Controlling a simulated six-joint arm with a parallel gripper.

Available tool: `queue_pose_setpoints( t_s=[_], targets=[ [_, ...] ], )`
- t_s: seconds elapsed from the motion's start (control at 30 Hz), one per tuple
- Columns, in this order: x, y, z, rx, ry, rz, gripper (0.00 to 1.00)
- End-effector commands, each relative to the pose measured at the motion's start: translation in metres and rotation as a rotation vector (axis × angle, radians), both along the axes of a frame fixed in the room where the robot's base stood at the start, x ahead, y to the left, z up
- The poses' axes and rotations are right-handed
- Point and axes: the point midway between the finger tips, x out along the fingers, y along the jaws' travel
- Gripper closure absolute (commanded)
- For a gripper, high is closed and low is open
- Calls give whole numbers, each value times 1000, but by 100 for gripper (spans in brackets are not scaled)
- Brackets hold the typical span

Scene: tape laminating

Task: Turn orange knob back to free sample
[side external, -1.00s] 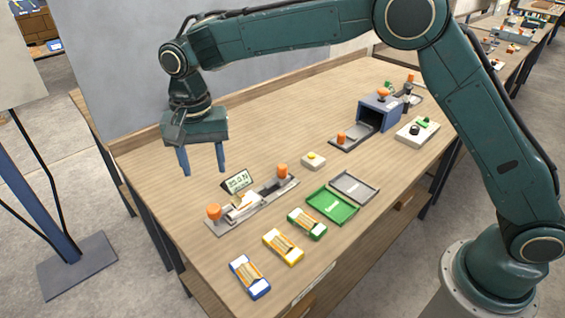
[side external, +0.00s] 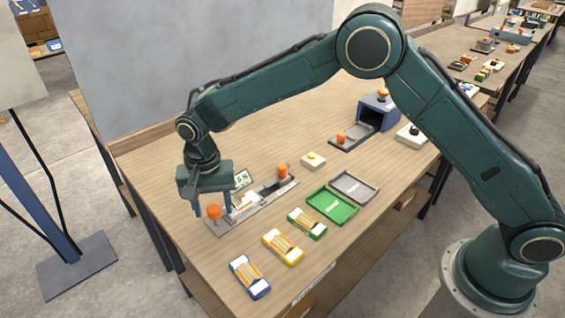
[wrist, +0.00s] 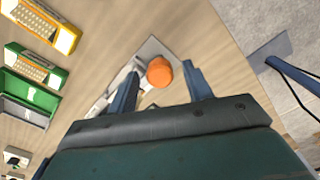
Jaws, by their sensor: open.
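Two orange knobs stand on the grey clamping fixture (side external: 240,223). The left orange knob (side external: 214,212) is at the fixture's near left end, and the other orange knob (side external: 282,171) is at its far right end. My gripper (side external: 214,209) is low over the left end, beside the left knob. In the wrist view the left knob (wrist: 159,72) sits between my two blue fingers (wrist: 160,82), with a gap on each side. The fingers are open and hold nothing. A pale sample piece (side external: 243,202) on the fixture is partly hidden by my gripper.
A small display (side external: 243,179) stands behind the fixture. Blue, yellow (side external: 283,246) and green cartridges lie in front. A blue box stands farther back.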

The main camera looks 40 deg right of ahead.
Motion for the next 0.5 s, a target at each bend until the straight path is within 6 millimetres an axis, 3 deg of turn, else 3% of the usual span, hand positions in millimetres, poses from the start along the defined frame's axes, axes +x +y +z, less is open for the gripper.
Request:
queue_pose_setpoints(
  t_s=[0.27, 0.5],
  targets=[
    [0, 0, -1, 0, 0, 0, 50],
    [0, 0, -1, 0, 0, 0, 94]
  ],
)
